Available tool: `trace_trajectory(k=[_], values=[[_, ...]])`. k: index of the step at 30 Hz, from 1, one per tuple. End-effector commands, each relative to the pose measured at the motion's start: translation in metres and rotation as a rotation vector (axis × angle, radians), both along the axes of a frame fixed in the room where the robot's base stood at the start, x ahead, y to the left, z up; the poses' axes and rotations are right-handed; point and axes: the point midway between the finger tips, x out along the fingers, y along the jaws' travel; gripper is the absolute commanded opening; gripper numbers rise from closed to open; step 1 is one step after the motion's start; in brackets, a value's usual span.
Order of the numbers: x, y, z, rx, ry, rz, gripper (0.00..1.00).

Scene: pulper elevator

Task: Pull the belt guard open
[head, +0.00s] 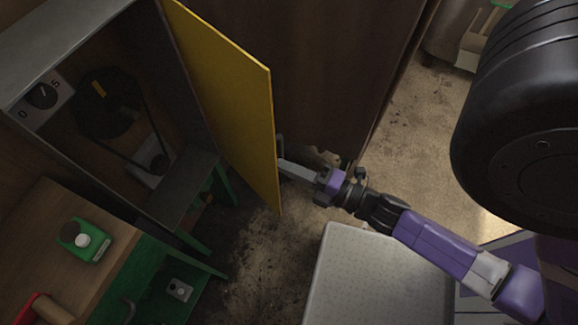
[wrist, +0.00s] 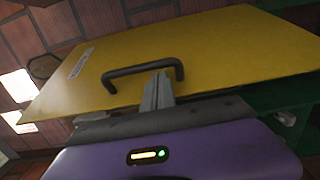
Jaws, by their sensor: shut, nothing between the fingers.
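The belt guard (head: 232,105) is a yellow panel standing swung out from the dark housing, with the inside of the housing exposed. In the wrist view the yellow guard (wrist: 215,50) fills the upper middle, with a black bar handle (wrist: 125,71) on its face. My gripper (head: 284,166) is beside the guard's outer edge, on the handle side. In the wrist view the closed fingers (wrist: 158,88) reach up to the right part of the handle, with nothing between them. I cannot tell whether they touch the handle.
Inside the housing (head: 187,190) are a dark pulley (head: 105,103) and belt. A dial (head: 43,95) is at its left. A wooden bench (head: 45,225) carries a green switch box (head: 84,240). A pale grey box top (head: 365,275) lies below my arm. Dirty floor (head: 265,250) is open between.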

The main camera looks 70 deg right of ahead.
Motion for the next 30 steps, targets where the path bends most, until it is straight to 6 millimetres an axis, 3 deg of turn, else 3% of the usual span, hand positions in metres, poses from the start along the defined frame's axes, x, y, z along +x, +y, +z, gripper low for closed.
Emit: trace_trajectory(k=[8, 17, 25, 30], values=[[-0.012, -0.024, -0.003, -0.003, 0.003, 0.082, 0.0], [-0.024, -0.063, -0.004, -0.002, 0.004, 0.202, 0.0], [-0.03, -0.109, -0.003, -0.001, 0.002, 0.26, 0.0], [-0.032, -0.123, 0.0, -0.001, 0.0, 0.258, 0.0]])
